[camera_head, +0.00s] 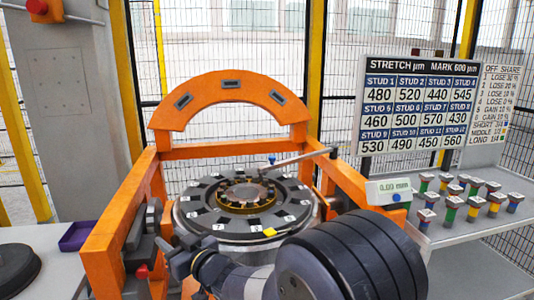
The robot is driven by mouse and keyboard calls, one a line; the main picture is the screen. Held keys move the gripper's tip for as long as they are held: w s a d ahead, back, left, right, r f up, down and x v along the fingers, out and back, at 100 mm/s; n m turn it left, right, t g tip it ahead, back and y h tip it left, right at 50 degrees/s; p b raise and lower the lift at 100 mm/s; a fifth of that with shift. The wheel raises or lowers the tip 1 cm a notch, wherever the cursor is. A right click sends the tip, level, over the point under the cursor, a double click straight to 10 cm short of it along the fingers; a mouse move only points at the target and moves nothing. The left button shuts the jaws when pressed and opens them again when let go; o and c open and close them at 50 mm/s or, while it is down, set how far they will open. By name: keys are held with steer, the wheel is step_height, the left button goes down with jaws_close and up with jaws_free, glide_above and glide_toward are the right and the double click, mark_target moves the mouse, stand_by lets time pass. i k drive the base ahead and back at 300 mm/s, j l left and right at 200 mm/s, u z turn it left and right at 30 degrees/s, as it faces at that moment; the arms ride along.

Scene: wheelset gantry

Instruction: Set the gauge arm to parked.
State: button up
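The gauge arm (305,156) is a thin grey rod. It runs from a dark pivot at the right post of the orange frame leftward over the back of the round disc (310,215). A blue knob (272,158) is at its inner end, above the far side of the bronze hub ring (244,194). I cannot tell whether it touches anything below. My gripper (182,256) is low at the front left of the disc, apart from the gauge arm. Its fingers are small and partly hidden by my wrist, so their opening is unclear.
An orange frame (345,178) with an arched guard (232,88) surrounds the disc. A gauge display (390,190) reads 0.00 mm at the right. Several colour-banded studs (494,203) stand on a grey shelf. A stud chart (418,108) hangs behind. A purple tray (80,236) is at the left.

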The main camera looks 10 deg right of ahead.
mark_target(333, 150)
steer(key=i+j+z, duration=0.2)
steer(key=i, duration=0.15)
steer(key=i+z, duration=0.2)
steer(key=i, duration=0.2)
steer(key=i+j+z, duration=0.25)
steer(key=i+z, duration=0.1)
steer(key=z, duration=0.5)
